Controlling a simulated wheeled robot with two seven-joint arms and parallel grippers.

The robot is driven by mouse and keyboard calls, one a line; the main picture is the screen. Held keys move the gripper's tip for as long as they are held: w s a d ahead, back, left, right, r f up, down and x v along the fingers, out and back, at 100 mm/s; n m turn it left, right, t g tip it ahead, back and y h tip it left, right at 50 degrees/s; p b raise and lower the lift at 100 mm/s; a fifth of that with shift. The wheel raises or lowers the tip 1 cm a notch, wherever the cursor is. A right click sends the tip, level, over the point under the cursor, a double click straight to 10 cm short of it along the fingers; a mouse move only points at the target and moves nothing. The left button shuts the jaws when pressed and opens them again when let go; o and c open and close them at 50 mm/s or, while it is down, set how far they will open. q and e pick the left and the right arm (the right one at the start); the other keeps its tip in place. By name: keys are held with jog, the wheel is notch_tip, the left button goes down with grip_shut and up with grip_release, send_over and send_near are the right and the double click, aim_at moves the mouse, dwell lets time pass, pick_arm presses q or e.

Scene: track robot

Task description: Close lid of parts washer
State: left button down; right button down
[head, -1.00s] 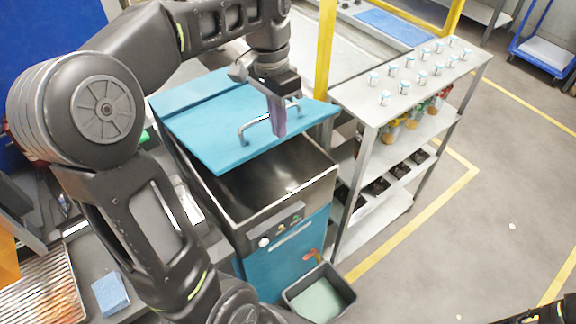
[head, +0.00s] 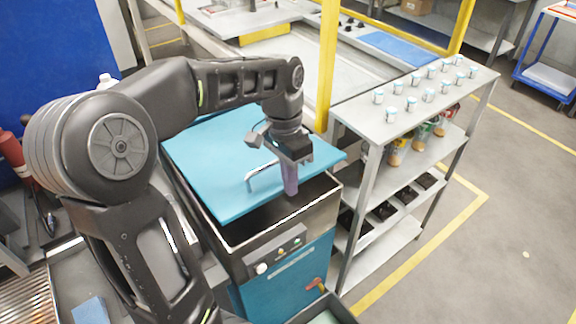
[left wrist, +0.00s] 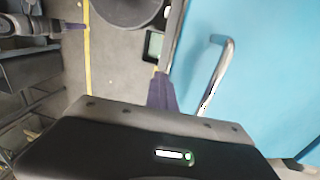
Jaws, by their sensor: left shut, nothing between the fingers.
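The parts washer (head: 290,285) is a teal cabinet with a metal basin and a front control strip. Its flat blue lid (head: 215,165) hangs tilted over the basin, with a narrow dark gap at the front and right rim. A bent metal handle (head: 262,176) stands on the lid. My left gripper (head: 290,190) is shut and empty, pointing down at the lid's front edge beside the handle. In the left wrist view its purple fingers (left wrist: 162,93) are together, next to the lid (left wrist: 270,70) and handle (left wrist: 218,75). My right gripper (left wrist: 72,26) shows only there, small; its jaw state is unclear.
A metal shelf (head: 400,118) with several small cups on top stands close at the washer's right. A dark bin (head: 335,308) sits at its front foot. A yellow post (head: 326,70) rises behind. Open floor (head: 500,250) lies to the right.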

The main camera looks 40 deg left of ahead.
aim_at(290, 218)
pick_arm(q)
jog(key=shift+w+a+f, duration=0.1)
jog(key=shift+a+f, duration=0.15)
jog(key=shift+f, duration=0.35)
jog(key=shift+w+a+f, duration=0.1)
jog(key=shift+a+f, duration=0.1)
jog(key=shift+f, duration=0.35)
jog(key=shift+s, duration=0.1)
jog(key=shift+t+y, duration=0.3)
jog(key=shift+y, duration=0.3)
jog(key=f+b, duration=0.1)
jog(key=f, duration=0.1)
jog(key=f+b, duration=0.4)
jog(key=f, duration=0.1)
jog(key=shift+d+f, duration=0.1)
jog(key=shift+d, duration=0.25)
jog(key=shift+r, duration=0.25)
jog(key=shift+d+r+p, duration=0.1)
jog(key=shift+r+p, duration=0.5)
notch_tip(290, 218, up, 12)
jog(key=d+p, duration=0.1)
jog(key=p, duration=0.1)
jog(key=shift+s+r, duration=0.15)
jog(key=shift+s, duration=0.1)
